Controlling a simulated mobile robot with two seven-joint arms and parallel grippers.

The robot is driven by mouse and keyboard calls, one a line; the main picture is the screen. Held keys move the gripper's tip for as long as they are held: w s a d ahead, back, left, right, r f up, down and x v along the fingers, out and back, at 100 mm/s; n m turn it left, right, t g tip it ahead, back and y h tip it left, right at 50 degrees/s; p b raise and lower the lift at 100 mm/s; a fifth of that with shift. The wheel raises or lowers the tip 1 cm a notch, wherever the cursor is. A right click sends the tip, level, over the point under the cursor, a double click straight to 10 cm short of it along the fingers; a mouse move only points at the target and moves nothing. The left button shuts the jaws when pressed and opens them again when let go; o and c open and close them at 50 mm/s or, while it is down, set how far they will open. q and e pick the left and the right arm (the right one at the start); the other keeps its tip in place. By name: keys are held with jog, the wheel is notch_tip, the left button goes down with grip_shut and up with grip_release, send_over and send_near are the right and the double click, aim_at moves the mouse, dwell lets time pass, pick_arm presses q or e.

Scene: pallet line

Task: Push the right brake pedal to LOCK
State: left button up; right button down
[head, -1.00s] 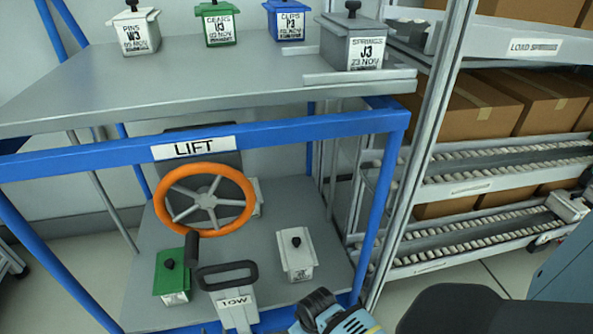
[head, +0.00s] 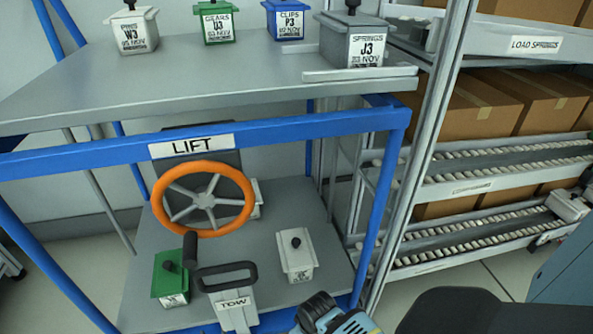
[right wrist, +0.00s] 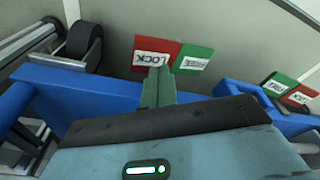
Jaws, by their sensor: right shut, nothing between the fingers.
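My right gripper (right wrist: 158,76) is shut and empty. Its fingertips overlap the lower edge of this plate near the line between the halves; I cannot tell whether they touch. A second pedal lies farther right, with a green FREE half (right wrist: 276,84) and a red LOCK half (right wrist: 301,97). No pedal shows in the head view, where my right arm enters at the bottom. My left gripper is not in view.
A blue cart frame bar (right wrist: 60,92) runs beside the pedals, with a black wheel (right wrist: 84,41) at left. The head view shows the LIFT cart with an orange handwheel (head: 204,199), a TOW handle (head: 227,277) and bins. A roller rack (head: 480,200) stands at right.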

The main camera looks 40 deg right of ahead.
jog(key=shift+f+b, duration=0.5)
jog(key=shift+f, duration=0.45)
dwell(0.5)
jog(key=shift+f, duration=0.45)
jog(key=shift+r, duration=0.1)
jog(key=shift+r+p, duration=3)
jog(key=shift+r, duration=0.5)
jog(key=shift+f, duration=0.1)
